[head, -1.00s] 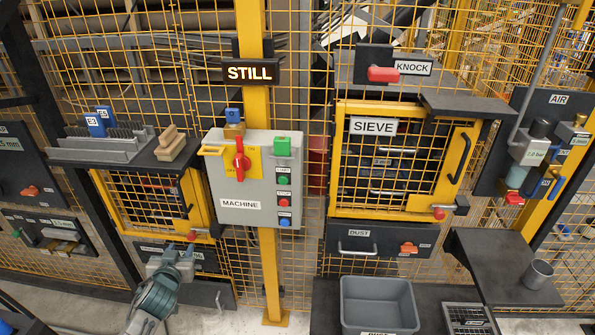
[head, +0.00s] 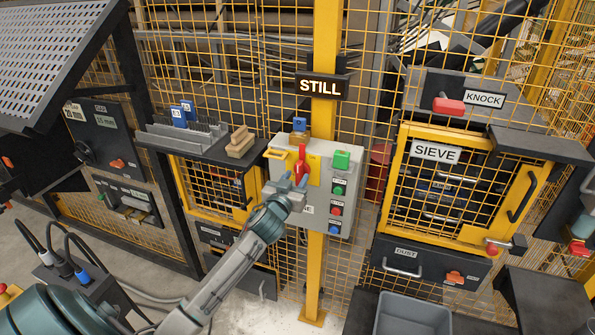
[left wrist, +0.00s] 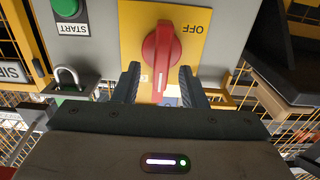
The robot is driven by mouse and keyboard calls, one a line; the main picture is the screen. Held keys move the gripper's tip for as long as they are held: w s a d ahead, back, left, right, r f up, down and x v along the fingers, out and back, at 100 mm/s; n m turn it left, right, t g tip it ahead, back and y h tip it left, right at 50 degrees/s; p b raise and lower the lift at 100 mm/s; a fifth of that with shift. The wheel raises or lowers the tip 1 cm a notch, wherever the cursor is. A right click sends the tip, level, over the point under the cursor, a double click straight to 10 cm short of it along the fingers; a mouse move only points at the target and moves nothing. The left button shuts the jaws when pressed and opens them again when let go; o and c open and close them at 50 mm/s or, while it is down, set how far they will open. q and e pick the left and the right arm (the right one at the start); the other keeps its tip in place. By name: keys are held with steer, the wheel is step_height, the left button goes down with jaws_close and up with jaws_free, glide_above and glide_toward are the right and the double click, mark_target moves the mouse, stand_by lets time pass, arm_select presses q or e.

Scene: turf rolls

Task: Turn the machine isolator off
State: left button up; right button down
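The machine isolator is a red rotary handle (head: 302,163) on a yellow plate, at the upper part of the grey machine box (head: 345,170). In the left wrist view the red handle (left wrist: 161,58) points along the picture's vertical, and the word OFF (left wrist: 197,28) is on the yellow plate beside it. My left gripper (head: 293,182) is right in front of the box. In the left wrist view its two fingers (left wrist: 160,84) are apart, one on each side of the handle's near end, with no clear contact. My right gripper is not in view.
Green, red and blue buttons (head: 337,190) run down the box's right side. A yellow post (head: 323,262) stands behind it. The sieve cabinet (head: 437,153) is to the right, a dark shelf (head: 205,150) to the left.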

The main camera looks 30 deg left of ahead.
arm_select(q)
steer(key=shift+x, duration=0.85)
steer(key=shift+c, duration=0.5)
jaws_close()
